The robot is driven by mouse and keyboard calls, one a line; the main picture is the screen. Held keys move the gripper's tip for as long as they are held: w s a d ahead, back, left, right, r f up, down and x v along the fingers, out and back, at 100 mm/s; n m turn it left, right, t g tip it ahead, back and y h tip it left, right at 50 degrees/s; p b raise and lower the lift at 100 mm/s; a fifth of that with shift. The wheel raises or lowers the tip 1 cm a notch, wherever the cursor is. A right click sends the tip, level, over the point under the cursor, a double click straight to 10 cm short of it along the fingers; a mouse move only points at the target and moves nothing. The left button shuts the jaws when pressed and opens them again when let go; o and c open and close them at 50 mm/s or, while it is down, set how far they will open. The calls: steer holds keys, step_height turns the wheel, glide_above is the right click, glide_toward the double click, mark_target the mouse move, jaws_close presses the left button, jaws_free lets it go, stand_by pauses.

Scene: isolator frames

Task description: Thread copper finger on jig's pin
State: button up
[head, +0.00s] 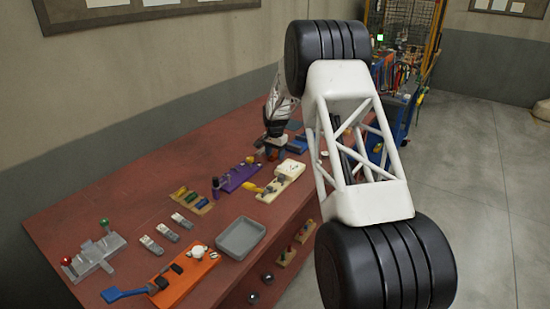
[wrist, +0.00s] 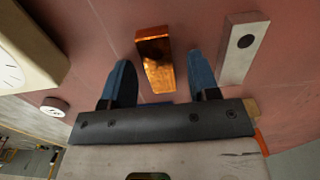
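The copper finger (wrist: 155,62) is a shiny orange-brown block on the red-brown bench top in the wrist view. My gripper (wrist: 160,58) is open, with one blue finger on each side of the copper piece and gaps on both sides. I cannot tell how far above the bench the fingertips are. In the head view my gripper (head: 274,146) is low over the far part of the bench, and the copper finger is hidden there. I cannot tell for sure which fixture is the jig with the pin.
A grey bar with a dark hole (wrist: 243,48) lies close on the right in the wrist view. A cream block with a dial (wrist: 22,55) and a small white disc (wrist: 53,107) are on the left. Purple (head: 236,177) and orange (head: 186,279) fixtures and a grey tray (head: 241,238) stand nearer.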

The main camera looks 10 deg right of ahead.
mark_target(275, 155)
jaws_close()
steer(key=shift+r, duration=0.1)
step_height(275, 155, up, 10)
stand_by(0.8)
stand_by(0.5)
steer(key=s+a, duration=0.2)
steer(key=a, duration=0.1)
steer(key=s+a+r, duration=0.1)
steer(key=s+a, duration=0.2)
steer(key=a, duration=0.1)
steer(key=s+a+r, duration=0.1)
steer(key=s+a, duration=0.1)
steer(key=a, duration=0.2)
steer(key=shift+s+a, duration=0.2)
steer(key=shift+s, duration=0.2)
steer(key=s+a+r, duration=0.1)
steer(key=s+a, duration=0.6)
steer(key=shift+s+a, duration=0.35)
steer(key=shift+s, duration=0.05)
